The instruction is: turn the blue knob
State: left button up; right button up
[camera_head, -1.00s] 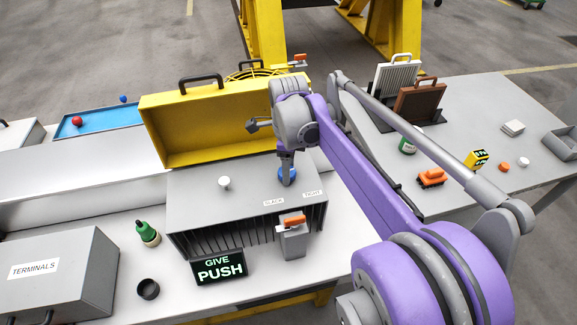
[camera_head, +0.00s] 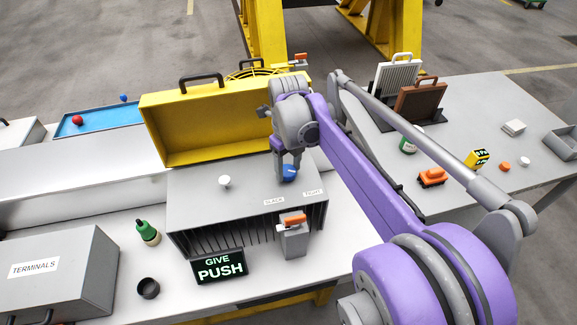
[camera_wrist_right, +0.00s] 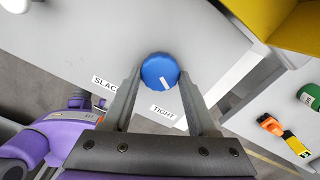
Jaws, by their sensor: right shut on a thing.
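The blue knob (camera_head: 289,174) sits on top of the grey box (camera_head: 215,208), near its back right part. My right gripper (camera_head: 287,170) reaches down from above and is shut on the knob. In the right wrist view the blue knob (camera_wrist_right: 159,70) lies between the two fingertips, with one finger on each side. Its short white mark is on the side facing the TIGHT label (camera_wrist_right: 163,112). The SLACK label (camera_wrist_right: 104,86) is to the left. My left gripper is not in view.
A white knob (camera_head: 224,182) stands on the same box. The open yellow lid (camera_head: 215,130) rises behind. A grey post with an orange top (camera_head: 292,221) and a GIVE PUSH sign (camera_head: 219,267) are at the box's front. My right arm covers the gap between the tables.

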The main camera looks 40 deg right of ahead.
aim_at(288, 171)
jog(key=shift+r, duration=0.1)
dwell(0.4)
jog(key=o, duration=1.4)
notch_tip(288, 171, up, 11)
jog(key=shift+f+p, duration=0.15)
jog(key=shift+p, duration=0.15)
